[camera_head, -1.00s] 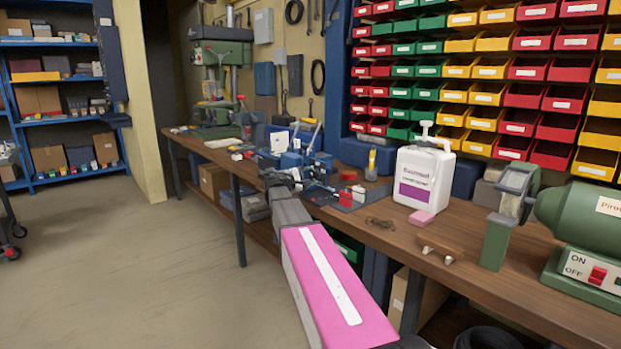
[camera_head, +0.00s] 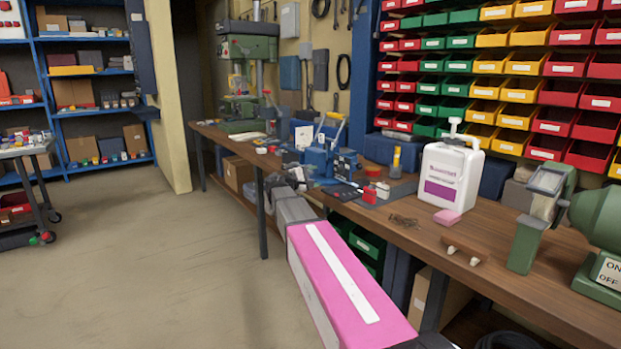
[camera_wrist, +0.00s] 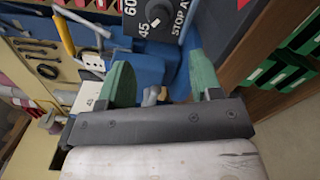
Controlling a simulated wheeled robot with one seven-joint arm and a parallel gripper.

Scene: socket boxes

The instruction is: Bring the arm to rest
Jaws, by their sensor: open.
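My pink and grey arm reaches from the bottom of the head view toward the workbench (camera_head: 408,228). In the wrist view my gripper (camera_wrist: 160,85) shows two green fingers set wide apart, with nothing held between them. Beyond the fingers are a blue machine (camera_wrist: 150,58) and a dark dial plate (camera_wrist: 152,18) marked 45, 60 and STOP. In the head view the blue machine (camera_head: 322,158) stands on the bench past the end of my arm. My fingertips are hard to make out in the head view.
On the bench stand a white jug (camera_head: 449,175), a pink block (camera_head: 447,217), a wooden piece (camera_head: 463,250) and a green grinder (camera_head: 600,225). Coloured bins (camera_head: 480,90) line the wall. A trolley (camera_head: 28,185) stands at the left. The floor (camera_head: 170,270) left of the bench is clear.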

